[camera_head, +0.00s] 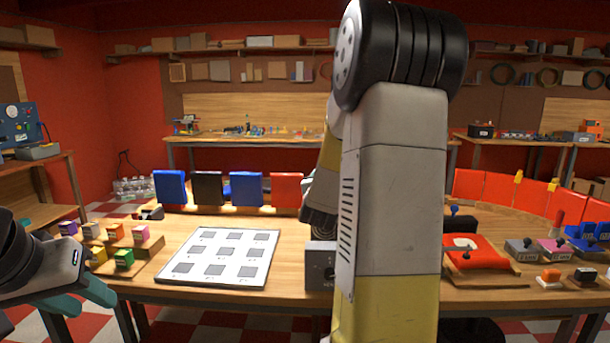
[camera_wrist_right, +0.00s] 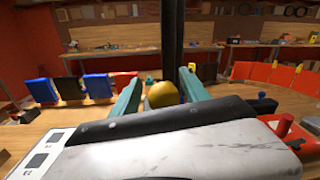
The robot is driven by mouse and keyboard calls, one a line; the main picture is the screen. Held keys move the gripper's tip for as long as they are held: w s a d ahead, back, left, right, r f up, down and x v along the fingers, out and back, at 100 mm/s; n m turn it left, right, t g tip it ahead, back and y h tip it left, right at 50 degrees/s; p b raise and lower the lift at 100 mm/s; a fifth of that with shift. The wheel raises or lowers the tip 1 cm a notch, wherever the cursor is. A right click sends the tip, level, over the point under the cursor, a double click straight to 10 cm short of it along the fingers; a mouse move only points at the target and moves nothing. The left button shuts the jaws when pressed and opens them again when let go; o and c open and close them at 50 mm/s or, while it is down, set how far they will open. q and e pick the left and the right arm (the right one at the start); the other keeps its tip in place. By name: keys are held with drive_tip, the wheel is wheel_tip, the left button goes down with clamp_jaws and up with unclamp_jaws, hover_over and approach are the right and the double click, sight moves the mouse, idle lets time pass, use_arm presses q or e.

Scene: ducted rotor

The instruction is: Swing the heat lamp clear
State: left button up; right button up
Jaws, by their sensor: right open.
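No lamp head can be made out with certainty. In the right wrist view a yellow round knob (camera_wrist_right: 163,94) shows between the two teal fingers of my right gripper (camera_wrist_right: 160,86). The fingers are apart, with a gap visible on both sides of the knob; I cannot tell how far beyond the fingers it is. A black upright post (camera_wrist_right: 173,40) rises behind the knob.
A white board with dark squares (camera_head: 222,257) lies on the wooden bench (camera_head: 180,225). Small coloured blocks (camera_head: 114,232) stand left of it. Blue, black and red panels (camera_head: 246,189) stand behind. A red pad (camera_head: 470,252) and stamp-like pieces (camera_head: 556,248) are on the right.

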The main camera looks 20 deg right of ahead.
drive_tip(key=v, duration=0.7)
drive_tip(key=shift+s+a, duration=0.15)
drive_tip(key=shift+s, duration=0.2)
drive_tip(key=shift+c, duration=0.4)
